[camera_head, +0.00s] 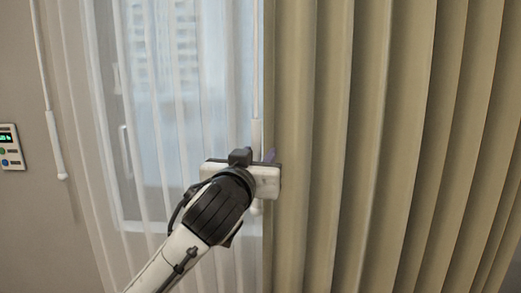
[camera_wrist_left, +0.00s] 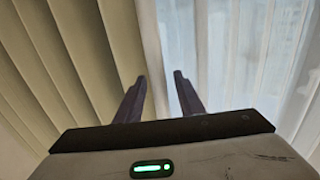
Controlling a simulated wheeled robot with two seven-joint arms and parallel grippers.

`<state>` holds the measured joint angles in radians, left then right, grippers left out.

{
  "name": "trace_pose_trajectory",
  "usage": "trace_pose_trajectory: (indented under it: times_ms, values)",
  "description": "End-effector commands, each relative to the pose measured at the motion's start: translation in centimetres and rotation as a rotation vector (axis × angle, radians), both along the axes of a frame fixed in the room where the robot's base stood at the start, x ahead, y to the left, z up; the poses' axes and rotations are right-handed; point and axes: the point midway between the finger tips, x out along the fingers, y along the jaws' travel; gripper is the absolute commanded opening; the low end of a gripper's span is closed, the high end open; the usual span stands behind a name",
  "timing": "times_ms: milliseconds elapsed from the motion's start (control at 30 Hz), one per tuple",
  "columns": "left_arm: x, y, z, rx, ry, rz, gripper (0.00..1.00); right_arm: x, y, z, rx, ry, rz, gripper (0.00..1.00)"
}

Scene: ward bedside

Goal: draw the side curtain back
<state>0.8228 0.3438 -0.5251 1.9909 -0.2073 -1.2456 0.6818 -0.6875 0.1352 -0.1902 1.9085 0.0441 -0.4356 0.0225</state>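The side curtain (camera_head: 345,130) is beige and pleated and hangs over the right half of the head view. It also fills the left of the left wrist view (camera_wrist_left: 70,55). A thin white draw wand (camera_head: 256,125) hangs along its left edge, with a thicker grip low down. My left gripper (camera_head: 258,160) is at the height of that grip, by the curtain's edge; its body partly hides the grip and its own fingers. In the left wrist view its fingers (camera_wrist_left: 160,78) are apart, with a pale upright strip, seemingly the wand, showing between them. My right gripper is out of view.
A sheer white curtain (camera_head: 190,110) covers the window left of the beige curtain. Another white wand (camera_head: 53,130) hangs farther left. A small wall panel with a green display (camera_head: 10,147) is at the left edge.

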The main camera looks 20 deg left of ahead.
Motion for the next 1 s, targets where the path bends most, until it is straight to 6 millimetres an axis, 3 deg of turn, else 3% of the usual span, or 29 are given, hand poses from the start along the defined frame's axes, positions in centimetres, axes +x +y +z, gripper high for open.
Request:
trace_pose_trajectory:
  times_ms: [200, 533, 767, 1000]
  values:
    - [2.3, 0.2, 0.1, 0.0, -0.001, 0.0, 0.35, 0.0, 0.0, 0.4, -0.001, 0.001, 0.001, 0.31]
    - [2.6, 0.2, 0.0, 0.0, -0.001, -0.001, 0.35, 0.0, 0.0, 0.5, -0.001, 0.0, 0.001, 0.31]
    - [2.6, 0.2, 0.0, 0.0, 0.0, -0.001, 0.0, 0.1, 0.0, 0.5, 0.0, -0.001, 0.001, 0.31]
    - [2.7, 0.2, 0.0, 0.0, 0.0, 0.001, 0.0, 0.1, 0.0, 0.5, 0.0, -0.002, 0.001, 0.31]
